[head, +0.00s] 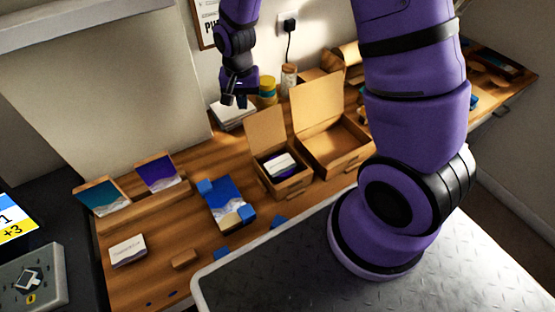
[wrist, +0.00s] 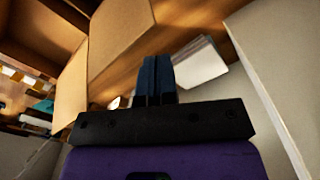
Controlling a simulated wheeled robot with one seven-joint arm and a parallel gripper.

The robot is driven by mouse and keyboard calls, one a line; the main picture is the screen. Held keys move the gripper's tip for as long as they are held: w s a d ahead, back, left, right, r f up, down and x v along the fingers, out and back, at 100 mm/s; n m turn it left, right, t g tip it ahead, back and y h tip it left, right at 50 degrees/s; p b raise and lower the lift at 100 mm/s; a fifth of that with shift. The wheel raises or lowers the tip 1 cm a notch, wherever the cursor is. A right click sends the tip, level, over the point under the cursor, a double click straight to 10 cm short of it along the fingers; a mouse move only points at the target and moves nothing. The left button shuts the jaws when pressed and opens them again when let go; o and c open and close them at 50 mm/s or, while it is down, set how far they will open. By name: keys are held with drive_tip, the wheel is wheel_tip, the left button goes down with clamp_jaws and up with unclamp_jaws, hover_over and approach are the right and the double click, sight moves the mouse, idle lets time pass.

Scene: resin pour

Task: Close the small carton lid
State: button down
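The small carton (head: 284,184) stands on the wooden workbench with a purple-and-white item inside. Its small carton lid (head: 265,136) is up, standing nearly upright at the back edge. My gripper (head: 234,101) is in the air behind and to the left of the lid, apart from it in the head view. In the wrist view my gripper (wrist: 156,75) has its dark fingers together with nothing visible between them. A brown cardboard panel, apparently the small lid (wrist: 120,38), fills the upper left of the wrist view, beside the fingers.
A larger open carton (head: 338,150) with a raised lid (head: 318,103) stands close on the right. A white stack (head: 226,116) lies below my gripper. A blue picture block (head: 229,203) lies left of the small carton.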

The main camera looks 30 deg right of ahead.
wheel_tip(320, 180, down, 6)
idle(0.8)
idle(0.5)
wheel_tip(320, 180, up, 9)
idle(0.7)
idle(0.7)
drive_tip(key=d+r+m, duration=0.3)
drive_tip(key=d+m, duration=0.5)
drive_tip(key=m, duration=1)
drive_tip(key=shift+f, duration=2.85)
